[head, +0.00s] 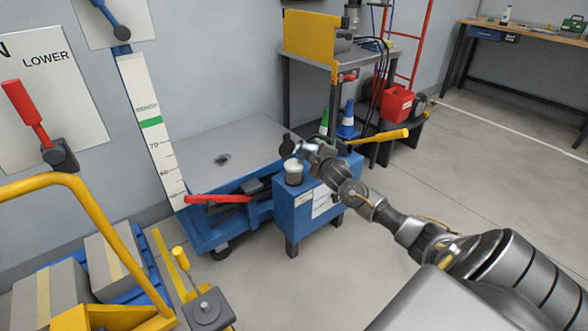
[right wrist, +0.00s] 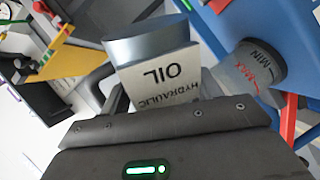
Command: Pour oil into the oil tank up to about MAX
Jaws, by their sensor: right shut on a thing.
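My right gripper (head: 303,147) is shut on the oil container (right wrist: 160,82), whose white label reads HYDRAULIC OIL, upside down in the right wrist view. In the head view, the container is mostly hidden by the gripper, above the oil tank. The oil tank (head: 294,175) is a small grey cup with a pale top on the blue power unit (head: 298,213). In the right wrist view, the tank (right wrist: 250,70) shows MIN and red MAX marks beside the container. I cannot see any oil stream or the oil level. My left gripper is not in view.
A red lever (head: 218,199) sticks out left of the blue unit. The grey lift platform (head: 222,160) lies behind. A yellow rail (head: 100,215) is at left. The floor at right is clear.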

